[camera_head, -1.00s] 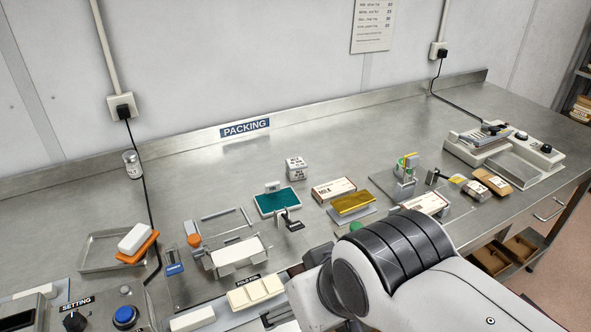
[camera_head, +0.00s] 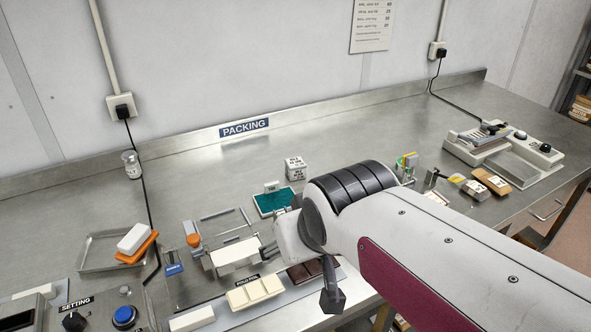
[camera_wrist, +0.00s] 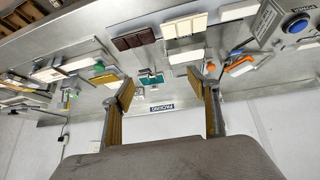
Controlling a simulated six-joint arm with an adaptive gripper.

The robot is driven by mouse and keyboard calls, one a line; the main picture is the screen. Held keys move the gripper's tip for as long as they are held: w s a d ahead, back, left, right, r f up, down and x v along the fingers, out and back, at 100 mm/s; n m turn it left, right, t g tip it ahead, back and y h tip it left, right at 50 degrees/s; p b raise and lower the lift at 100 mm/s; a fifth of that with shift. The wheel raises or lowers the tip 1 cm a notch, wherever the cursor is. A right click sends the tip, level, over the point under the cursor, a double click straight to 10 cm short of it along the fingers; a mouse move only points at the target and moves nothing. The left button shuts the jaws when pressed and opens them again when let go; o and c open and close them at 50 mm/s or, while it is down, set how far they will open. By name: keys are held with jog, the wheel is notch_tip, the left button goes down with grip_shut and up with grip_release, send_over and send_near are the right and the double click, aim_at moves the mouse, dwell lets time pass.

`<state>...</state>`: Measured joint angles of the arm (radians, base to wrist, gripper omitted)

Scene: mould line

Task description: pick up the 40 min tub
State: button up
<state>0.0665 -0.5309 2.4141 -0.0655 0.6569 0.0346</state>
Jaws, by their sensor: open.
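I cannot read a 40 min mark on anything, so I cannot tell which object is the 40 min tub. A small clear jar with a white label (camera_head: 132,166) stands at the back left by the wall cable. A cream three-part block (camera_head: 254,292) lies at the front, with a dark brown three-part block (camera_head: 305,272) to its right. They also show in the wrist view, cream (camera_wrist: 185,26) and brown (camera_wrist: 133,39). My gripper (camera_wrist: 163,88) is open and empty above the bench, its yellow-padded fingers apart. In the head view my arm mostly hides it.
A metal tray (camera_head: 105,262) holds a white block and an orange piece at left. A scale-like machine (camera_head: 510,150) stands at right. The back strip near the PACKING sign (camera_head: 244,128) is clear.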

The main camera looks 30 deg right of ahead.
jog(key=w+d+t+h, duration=0.1)
jog(key=w+d, duration=0.2)
jog(key=w, duration=0.4)
jog(key=w+d+t, duration=0.1)
jog(key=w+d, duration=0.2)
jog(key=w, duration=0.3)
jog(key=t, duration=0.3)
send_near(296, 166)
jog(key=s+a+r, duration=0.2)
jog(key=a+r, duration=0.2)
jog(key=shift+m+t, duration=0.4)
jog(key=shift+t, duration=0.3)
jog(key=w+d+f, duration=0.1)
jog(key=f, duration=0.1)
jog(key=w+d+f, duration=0.2)
jog(key=f, duration=0.1)
jog(key=w+d+f, duration=0.1)
jog(key=w+f, duration=0.1)
jog(key=shift+d+f, duration=0.35)
jog(key=shift+d, duration=0.05)
jog(key=shift+w, duration=0.1)
jog(key=shift+x, duration=1.3)
jog(key=shift+r+x, duration=0.1)
jog(key=shift+x, duration=1.2)
jog(key=shift+r+x, duration=0.15)
jog(key=shift+x, duration=1.1)
